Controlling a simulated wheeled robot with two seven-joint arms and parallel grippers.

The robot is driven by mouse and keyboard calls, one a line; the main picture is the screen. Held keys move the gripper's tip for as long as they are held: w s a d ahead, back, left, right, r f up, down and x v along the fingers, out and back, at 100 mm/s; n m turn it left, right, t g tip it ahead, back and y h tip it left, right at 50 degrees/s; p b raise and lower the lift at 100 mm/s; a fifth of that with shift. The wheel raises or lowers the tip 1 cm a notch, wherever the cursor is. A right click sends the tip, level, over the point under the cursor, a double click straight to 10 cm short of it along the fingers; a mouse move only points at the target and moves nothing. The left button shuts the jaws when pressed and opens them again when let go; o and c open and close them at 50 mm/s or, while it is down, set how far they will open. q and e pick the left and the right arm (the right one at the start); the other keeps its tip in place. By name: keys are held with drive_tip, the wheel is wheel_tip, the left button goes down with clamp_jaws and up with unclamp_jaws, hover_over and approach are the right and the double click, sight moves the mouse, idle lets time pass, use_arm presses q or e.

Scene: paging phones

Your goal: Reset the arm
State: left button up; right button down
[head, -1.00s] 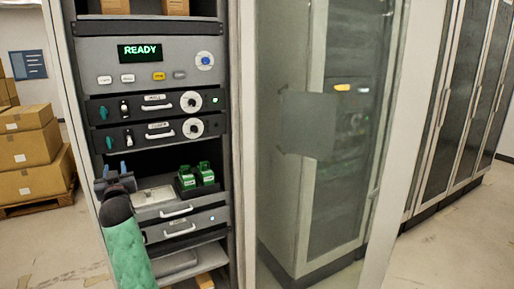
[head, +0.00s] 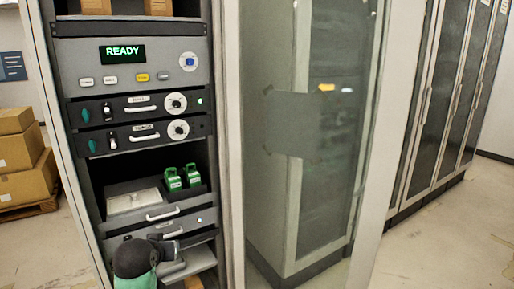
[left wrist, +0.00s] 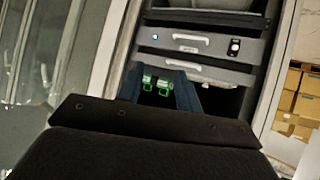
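My left arm shows low in the head view, with its gripper (head: 172,244) in front of the lower rack shelves, below the tray with the green units. In the left wrist view the two dark fingers of the left gripper (left wrist: 158,92) stand apart, with nothing held between them. Two green units (head: 182,177) sit on the pulled-out tray (head: 132,199); they also show beyond the fingers in the left wrist view (left wrist: 156,85). My right gripper is in neither view.
The rack has a panel reading READY (head: 122,53) and two drawer units with white handles and dials (head: 176,104). A glass door (head: 300,210) stands on the right. Cardboard boxes (head: 22,180) are at the left. Open floor (head: 450,240) lies at right.

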use_arm(q)
drive_tip(key=s+d+f+m+g+h, duration=0.1)
drive_tip(key=s+d+f+m+g, duration=0.1)
drive_tip(key=s+d+f, duration=0.5)
drive_tip(key=s+d+f+m+g+h, duration=0.1)
drive_tip(key=s+d+f+g, duration=0.2)
drive_tip(key=s+f, duration=0.75)
drive_tip(key=s+d+f+g, duration=0.1)
drive_tip(key=s+f+g, duration=0.1)
drive_tip(key=s+f, duration=0.4)
drive_tip(key=s+f+g, duration=0.2)
drive_tip(key=s+f, duration=0.4)
drive_tip(key=s, duration=0.8)
drive_tip(key=shift+s+d+f+m, duration=0.2)
drive_tip(key=shift+s+d+m, duration=0.1)
drive_tip(key=shift+s+d, duration=0.1)
drive_tip(key=shift+w, duration=0.1)
